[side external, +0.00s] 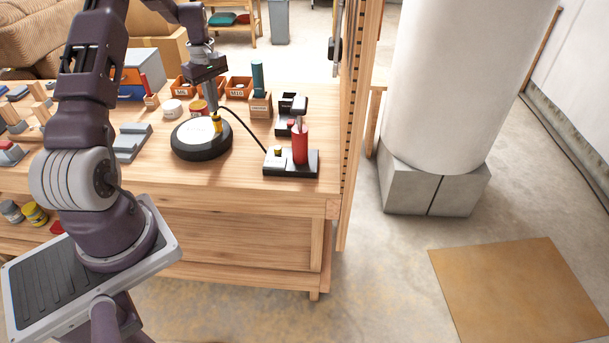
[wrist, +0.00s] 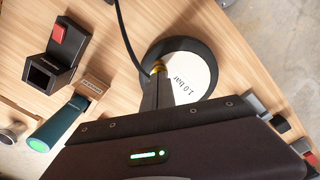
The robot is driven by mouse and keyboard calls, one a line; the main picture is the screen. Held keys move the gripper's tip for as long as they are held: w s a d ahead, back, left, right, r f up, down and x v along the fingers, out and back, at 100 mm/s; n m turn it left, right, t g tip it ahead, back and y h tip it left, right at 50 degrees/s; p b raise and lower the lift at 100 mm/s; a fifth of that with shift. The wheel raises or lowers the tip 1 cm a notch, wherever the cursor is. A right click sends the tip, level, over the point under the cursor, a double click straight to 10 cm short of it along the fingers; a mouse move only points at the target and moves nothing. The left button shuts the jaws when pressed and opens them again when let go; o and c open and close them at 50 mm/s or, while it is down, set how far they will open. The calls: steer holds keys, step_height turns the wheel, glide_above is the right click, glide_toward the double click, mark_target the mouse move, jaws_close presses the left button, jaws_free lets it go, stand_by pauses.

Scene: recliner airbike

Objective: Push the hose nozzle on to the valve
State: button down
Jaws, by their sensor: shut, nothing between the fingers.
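A black wheel (side external: 202,154) with a white disc (side external: 190,134) lies flat on the workbench. The yellow hose nozzle (side external: 217,125) stands at the wheel, with the black hose (side external: 242,123) running from its top to the pump. My gripper (side external: 213,111) is shut, pointing down at the nozzle's top, with nothing between the fingers. In the wrist view, the fingertips (wrist: 157,78) are close beside the nozzle (wrist: 158,66); I cannot tell whether they touch. The disc reads "1.0 bar" (wrist: 184,84). The valve is not distinguishable; the nozzle and fingers cover that spot.
A red pump (side external: 300,146) on a dark base (side external: 305,170) stands right of the wheel, near the bench's edge. A wooden block with a teal cylinder (side external: 257,76), small orange bins (side external: 239,88) and a grey bracket (side external: 131,141) stand around. Bench in front of the wheel is clear.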

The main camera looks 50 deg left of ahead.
mark_target(215, 114)
steer(key=shift+f, duration=0.3)
steer(key=shift+f, duration=0.2)
steer(key=shift+r, duration=0.1)
step_height(215, 114, up, 10)
stand_by(0.8)
